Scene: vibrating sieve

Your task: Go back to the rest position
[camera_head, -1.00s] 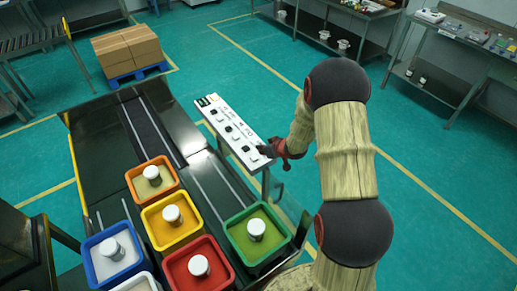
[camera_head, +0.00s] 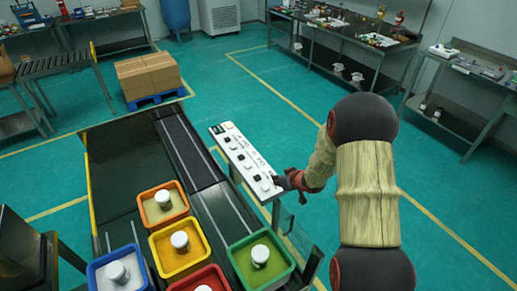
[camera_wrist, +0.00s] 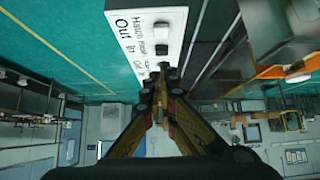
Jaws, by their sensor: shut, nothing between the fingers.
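My gripper (camera_head: 281,182) is at the near right end of the white control panel (camera_head: 236,150) in the head view. In the wrist view my gripper (camera_wrist: 160,88) is shut and empty, its fingertips together. The panel (camera_wrist: 178,22) lies just beyond the fingertips there, with printed words and dark and white buttons. I cannot tell whether the fingertips touch it. My arm bends in from the right side of the head view.
Orange (camera_head: 146,199), yellow (camera_head: 162,262), blue (camera_head: 99,282), green (camera_head: 288,260) and red bins with white-capped containers stand on the dark machine (camera_head: 115,170) at left. Boxes (camera_head: 150,75) sit on a pallet behind. Workbenches (camera_head: 350,42) line the back. Open floor (camera_head: 300,105) lies beyond the panel.

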